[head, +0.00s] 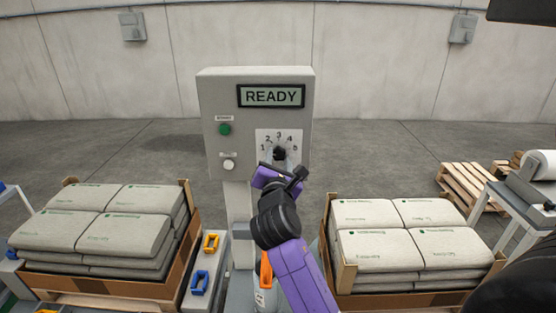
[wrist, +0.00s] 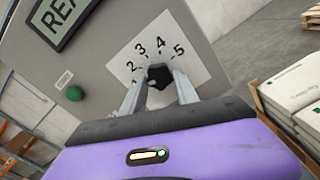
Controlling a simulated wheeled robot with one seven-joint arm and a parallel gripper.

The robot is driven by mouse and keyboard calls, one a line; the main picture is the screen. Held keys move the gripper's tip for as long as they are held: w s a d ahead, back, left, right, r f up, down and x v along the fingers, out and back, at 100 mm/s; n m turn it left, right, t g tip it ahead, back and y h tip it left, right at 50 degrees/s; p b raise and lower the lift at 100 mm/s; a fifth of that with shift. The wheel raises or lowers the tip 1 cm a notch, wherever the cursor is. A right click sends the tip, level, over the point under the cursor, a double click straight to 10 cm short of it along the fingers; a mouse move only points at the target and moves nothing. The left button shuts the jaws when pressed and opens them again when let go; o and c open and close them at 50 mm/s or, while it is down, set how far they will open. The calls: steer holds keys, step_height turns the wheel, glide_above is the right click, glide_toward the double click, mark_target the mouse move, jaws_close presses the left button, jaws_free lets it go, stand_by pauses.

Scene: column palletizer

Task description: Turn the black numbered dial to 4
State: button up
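The black dial (head: 280,153) sits on a white plate numbered 1 to 5 on the front of a grey control box (head: 255,90). In the wrist view the dial (wrist: 159,82) lies between the two grey fingers of my gripper (wrist: 160,78), one finger on each side. The fingertips look very close to the dial's sides; I cannot tell if they press on it. The numbers 2, 3, 4 and 5 show clearly above the dial, and 1 is partly hidden by the left finger. The dial's pointer mark is not clear.
The box also carries a READY display (head: 271,96), a green button (head: 225,129) and a white button (head: 229,165). Pallets with grey sacks stand left (head: 95,220) and right (head: 410,235). Floor behind the box is clear.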

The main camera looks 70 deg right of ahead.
jaws_close()
